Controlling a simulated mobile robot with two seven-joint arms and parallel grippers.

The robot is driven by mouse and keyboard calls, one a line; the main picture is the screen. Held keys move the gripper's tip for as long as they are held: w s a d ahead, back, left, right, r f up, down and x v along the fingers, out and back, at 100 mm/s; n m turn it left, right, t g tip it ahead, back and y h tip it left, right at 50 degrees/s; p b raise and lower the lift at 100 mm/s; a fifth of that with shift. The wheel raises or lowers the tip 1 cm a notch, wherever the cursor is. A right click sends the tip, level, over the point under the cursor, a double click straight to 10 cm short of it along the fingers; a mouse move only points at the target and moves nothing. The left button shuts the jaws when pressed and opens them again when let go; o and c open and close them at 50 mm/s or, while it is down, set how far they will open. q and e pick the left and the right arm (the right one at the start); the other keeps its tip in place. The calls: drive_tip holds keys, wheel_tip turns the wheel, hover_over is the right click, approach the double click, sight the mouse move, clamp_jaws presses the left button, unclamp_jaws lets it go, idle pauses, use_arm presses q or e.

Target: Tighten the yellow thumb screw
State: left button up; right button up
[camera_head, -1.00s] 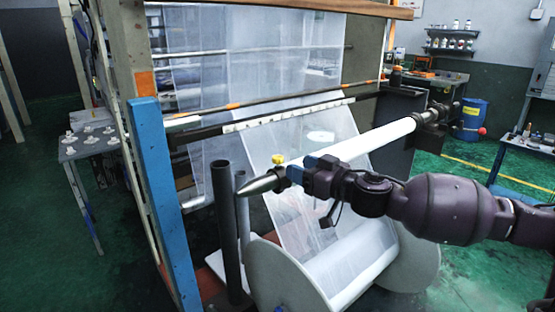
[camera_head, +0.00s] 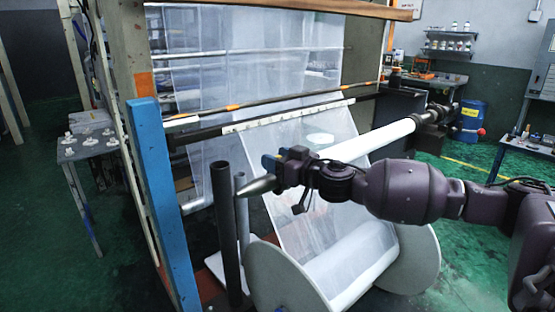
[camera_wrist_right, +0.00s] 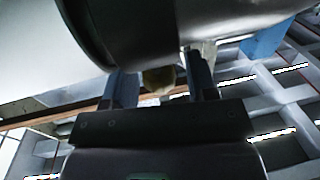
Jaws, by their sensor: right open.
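The yellow thumb screw (camera_wrist_right: 158,80) shows small between my right gripper's two fingers in the wrist view. Its upper part is cut off there by the dark round shaft collar (camera_wrist_right: 135,40). In the head view the screw is hidden behind my right gripper (camera_head: 277,160), which is at the near end of the shaft, just behind its pointed metal tip (camera_head: 258,186). The right gripper is open, with one finger on each side of the screw. I cannot tell whether the fingers touch it. My left gripper is not in view.
The white roll (camera_head: 372,140) runs back from the gripper. A film roll with pale round end discs (camera_head: 283,275) lies below. Dark upright posts (camera_head: 226,230) and a blue frame post (camera_head: 160,200) stand to the left. Green floor is open at the far left.

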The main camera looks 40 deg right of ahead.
drive_tip(key=shift+c, duration=0.4)
drive_tip(key=c, duration=0.8)
